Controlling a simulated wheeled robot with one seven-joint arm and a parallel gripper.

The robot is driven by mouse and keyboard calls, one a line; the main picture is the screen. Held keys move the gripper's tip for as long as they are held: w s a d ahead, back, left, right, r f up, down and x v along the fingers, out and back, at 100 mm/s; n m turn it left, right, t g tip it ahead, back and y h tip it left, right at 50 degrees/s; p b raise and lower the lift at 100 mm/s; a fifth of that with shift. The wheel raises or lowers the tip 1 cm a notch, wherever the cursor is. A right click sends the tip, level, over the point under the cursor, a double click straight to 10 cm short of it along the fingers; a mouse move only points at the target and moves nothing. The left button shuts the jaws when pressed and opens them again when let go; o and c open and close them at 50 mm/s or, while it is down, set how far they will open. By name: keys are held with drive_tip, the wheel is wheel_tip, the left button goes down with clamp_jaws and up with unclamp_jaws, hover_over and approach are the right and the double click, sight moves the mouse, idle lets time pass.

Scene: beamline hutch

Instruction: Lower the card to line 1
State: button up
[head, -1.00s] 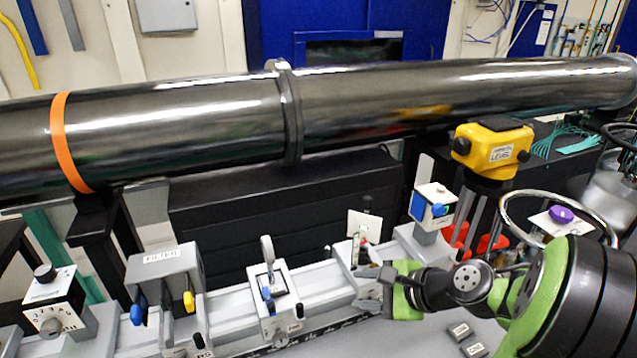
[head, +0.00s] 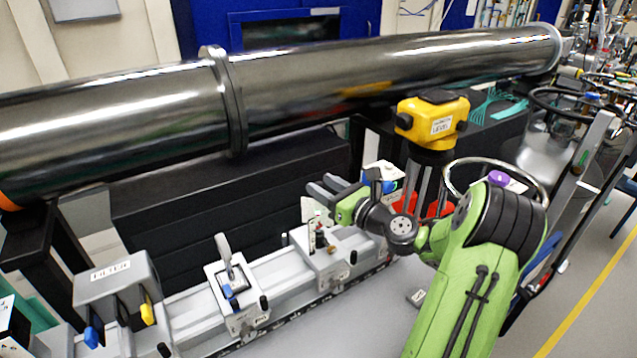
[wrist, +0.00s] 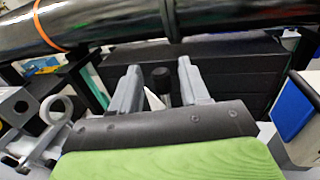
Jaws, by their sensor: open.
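The white card (head: 308,208) stands upright on a post in a carrier (head: 318,262) on the rail. My gripper (head: 326,187) is open, its two fingers apart at about the height of the card's top and just in front of or over it. My gripper partly hides the card. In the wrist view, a dark knob (wrist: 161,76) and a pale corner, likely the card (wrist: 154,101), show between the fingers, touching neither as far as I can tell. The post's line marks are too small to read.
A carrier with an upright lever (head: 230,285) and a filter box (head: 115,280) stand left on the rail. A yellow level (head: 432,117) stands on a tripod behind my arm. The long dark pipe (head: 390,72) runs behind. A handwheel (head: 535,176) is at right.

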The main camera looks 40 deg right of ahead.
sight(326, 209)
drive_tip(key=shift+w+a, duration=0.15)
drive_tip(key=shift+w, duration=1)
drive_tip(key=shift+s, duration=0.1)
clamp_jaws()
drive_tip(key=shift+f+b, duration=0.95)
drive_tip(key=shift+f, duration=2.45)
unclamp_jaws()
drive_tip(key=shift+r, duration=0.1)
drive_tip(key=shift+r, duration=0.1)
